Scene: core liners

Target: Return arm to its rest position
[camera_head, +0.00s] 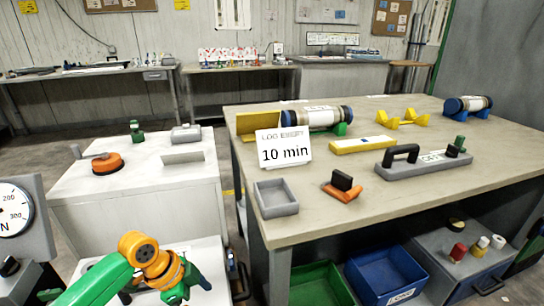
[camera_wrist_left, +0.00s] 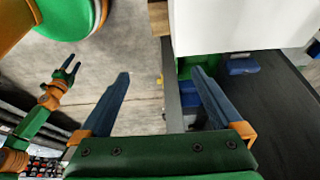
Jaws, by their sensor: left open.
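My left arm enters the head view at the bottom left. Its gripper (camera_head: 187,284) hangs low over the front of the white cabinet, and its fingers are partly hidden. In the left wrist view the two blue-grey fingers of this gripper (camera_wrist_left: 165,88) are spread wide with nothing between them. My right gripper (camera_wrist_left: 68,72) shows small in the left wrist view, with its dark fingers apart and nothing seen in them. It is not in the head view.
A white cabinet (camera_head: 130,192) stands left of a large table (camera_head: 330,206), with a narrow gap between. The table bears two core liners (camera_head: 322,118) (camera_head: 467,105), a sign (camera_head: 283,149), a grey tray (camera_head: 275,198) and tools. Blue (camera_head: 387,272) and green (camera_head: 318,287) bins are below.

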